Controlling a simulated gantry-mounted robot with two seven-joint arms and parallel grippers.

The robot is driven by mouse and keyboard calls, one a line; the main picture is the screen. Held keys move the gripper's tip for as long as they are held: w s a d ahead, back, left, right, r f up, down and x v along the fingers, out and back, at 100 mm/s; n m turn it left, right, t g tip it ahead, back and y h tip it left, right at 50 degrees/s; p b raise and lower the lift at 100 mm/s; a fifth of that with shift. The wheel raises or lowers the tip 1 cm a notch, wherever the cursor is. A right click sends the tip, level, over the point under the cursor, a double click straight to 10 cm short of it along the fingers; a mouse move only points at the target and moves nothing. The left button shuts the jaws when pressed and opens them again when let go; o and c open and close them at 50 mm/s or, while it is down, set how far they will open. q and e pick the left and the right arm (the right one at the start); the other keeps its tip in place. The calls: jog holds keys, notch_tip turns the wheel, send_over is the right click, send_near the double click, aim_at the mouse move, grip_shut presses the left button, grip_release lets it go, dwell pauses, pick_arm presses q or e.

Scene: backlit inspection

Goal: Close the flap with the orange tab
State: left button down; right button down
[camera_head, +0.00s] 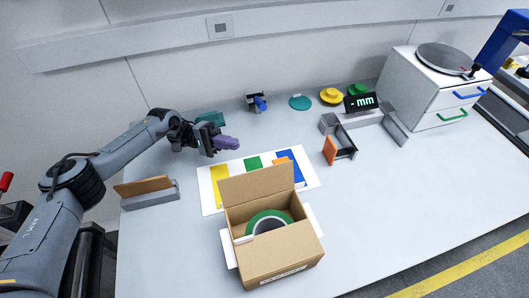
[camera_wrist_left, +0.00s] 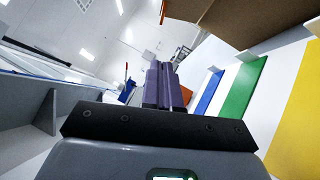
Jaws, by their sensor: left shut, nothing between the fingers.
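A cardboard box (camera_head: 270,267) stands open at the front of the table. Its back flap (camera_head: 258,183) stands up and leans back. White flaps (camera_head: 228,249) stick out at the sides. A green tape roll (camera_head: 270,217) lies inside. A small orange patch (camera_head: 283,154) shows just above the back flap's top edge; I cannot tell whether it is a tab or part of the mat behind. My left gripper (camera_head: 236,143) is shut and empty, behind and left of the box, apart from it. Its purple fingers (camera_wrist_left: 160,82) are together in the wrist view, with cardboard (camera_wrist_left: 255,18) at top right.
A white mat (camera_head: 208,196) with coloured stripes lies behind the box. A grey holder with a brown panel (camera_head: 146,186) stands at left. A small frame with an orange panel (camera_head: 329,150) stands at right, before a white drawer cabinet (camera_head: 415,85). The table right of the box is clear.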

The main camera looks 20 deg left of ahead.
pick_arm(q)
jog(key=p, duration=0.5)
send_near(277, 160)
jog(key=w+d, duration=0.3)
jog(key=shift+s+d+r+p, duration=0.25)
jog(key=shift+s+d+p, duration=0.65)
jog(key=shift+s+d, duration=0.3)
jog(key=shift+d, duration=0.05)
jog(key=shift+r, duration=0.1)
jog(key=shift+r+p, duration=0.1)
jog(key=shift+p, duration=0.25)
